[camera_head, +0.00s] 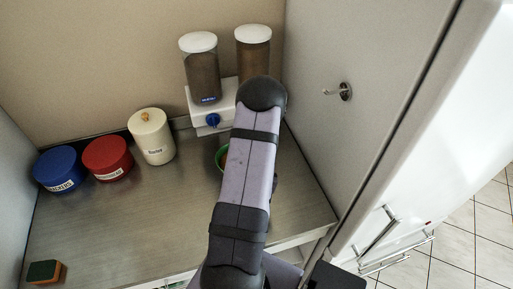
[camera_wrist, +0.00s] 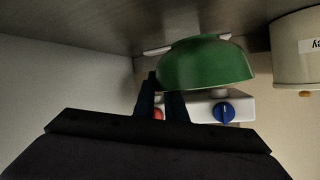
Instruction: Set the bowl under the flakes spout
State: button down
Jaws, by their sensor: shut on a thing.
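A green bowl (camera_head: 221,157) shows only as a sliver left of my arm in the head view. In the wrist view, which looks upside down, the bowl (camera_wrist: 207,64) is upright and my gripper (camera_wrist: 161,90) is shut on its rim. The dispenser (camera_head: 203,120) has a white base and two lidded containers, left (camera_head: 203,75) and right (camera_head: 252,55). A blue knob (camera_head: 212,120) sits under the left container, and its label is too small to read. A red knob (camera_wrist: 159,113) shows partly behind my fingers. I cannot tell whether the bowl touches the counter.
A cream lidded canister (camera_head: 152,138), a red tub (camera_head: 107,158) and a blue tub (camera_head: 60,169) stand left of the dispenser. A sponge (camera_head: 45,271) lies at the front left. A side wall with a hook (camera_head: 343,91) bounds the right. The middle of the metal counter (camera_head: 150,210) is clear.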

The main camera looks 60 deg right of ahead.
jog(key=d+r+m+g+b, duration=0.1)
jog(key=b, duration=0.1)
jog(key=w+m+g+h+b, duration=0.1)
jog(key=m+g+b, duration=0.1)
jog(key=d+r+m+g+b, duration=0.1)
jog(key=b, duration=0.1)
jog(key=shift+w+d+r+h+b, duration=0.25)
jog(key=shift+d+r+h+b, duration=0.05)
jog(key=shift+d+h+b, duration=0.1)
jog(key=shift+w+a+m+g+b, duration=0.2)
jog(key=shift+a+m+g+b, duration=0.45)
jog(key=shift+g+b, duration=0.25)
jog(key=shift+w+a+f+m+g+b, duration=0.3)
jog(key=shift+a+m+g+b, duration=0.15)
jog(key=shift+a+b, duration=0.35)
jog(key=shift+w+a+f+m+g+b, duration=0.35)
jog(key=shift+a+b, duration=0.2)
jog(key=shift+a, duration=0.45)
jog(key=shift+w+a+f+m+g+b, duration=0.3)
jog(key=shift+a+g+b, duration=0.2)
jog(key=shift+a+b, duration=0.3)
jog(key=shift+d+r+p+x, duration=0.25)
jog(key=shift+r+p+x, duration=0.6)
jog(key=shift+x, duration=2.4)
jog(key=shift+d+r+p+x, duration=0.35)
jog(key=shift+p+x, duration=0.95)
jog(key=shift+x, duration=1.9)
jog(key=shift+d+r+p+x, duration=0.2)
jog(key=shift+r+p+x, duration=0.7)
jog(key=shift+x, duration=2.35)
